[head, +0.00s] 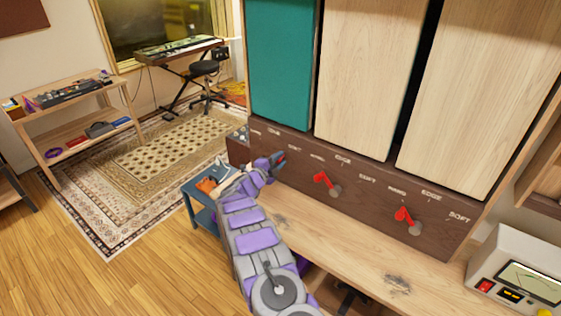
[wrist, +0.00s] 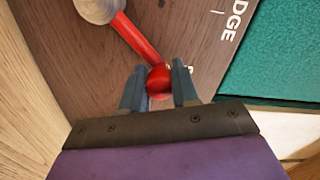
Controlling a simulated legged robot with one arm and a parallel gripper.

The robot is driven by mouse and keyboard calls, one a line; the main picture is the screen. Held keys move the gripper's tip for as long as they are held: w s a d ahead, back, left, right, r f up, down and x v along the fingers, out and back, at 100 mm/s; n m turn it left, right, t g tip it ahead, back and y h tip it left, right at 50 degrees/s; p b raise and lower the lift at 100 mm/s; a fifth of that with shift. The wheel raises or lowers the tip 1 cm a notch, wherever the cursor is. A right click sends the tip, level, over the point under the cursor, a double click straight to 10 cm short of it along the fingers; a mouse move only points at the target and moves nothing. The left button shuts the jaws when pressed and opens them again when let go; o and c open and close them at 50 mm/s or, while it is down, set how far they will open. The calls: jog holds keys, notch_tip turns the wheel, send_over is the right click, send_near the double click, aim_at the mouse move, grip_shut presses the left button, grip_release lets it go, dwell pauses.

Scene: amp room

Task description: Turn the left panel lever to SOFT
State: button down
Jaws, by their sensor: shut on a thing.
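The left panel lever (wrist: 138,38) is a red arm on a round grey hub (wrist: 97,8), with a red ball end between my fingers. My gripper (wrist: 159,76) is shut on that ball end in the wrist view. The word ending in DGE is printed on the brown board beside the lever, and another label is mostly hidden behind a finger. In the head view my gripper (head: 276,160) is at the board's left end, below the teal panel (head: 281,65), and covers most of the lever. Its hub and exact pointing are hidden there.
The middle lever (head: 325,181) and right lever (head: 405,217) are red, on the same brown board (head: 375,200), under pale wood panels. A wooden desk surface (head: 330,225) lies below. A grey device (head: 515,275) stands at right. Rug and floor are open at left.

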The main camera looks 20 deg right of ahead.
jog(key=shift+a, duration=0.15)
jog(key=c, duration=1)
grip_release()
jog(key=shift+w+f, duration=0.15)
jog(key=shift+f, duration=0.05)
jog(key=shift+o, duration=0.7)
jog(key=shift+r, duration=0.1)
jog(key=p+v, duration=0.3)
jog(key=v, duration=1.4)
jog(key=shift+s+a, duration=0.2)
jog(key=shift+s, duration=0.05)
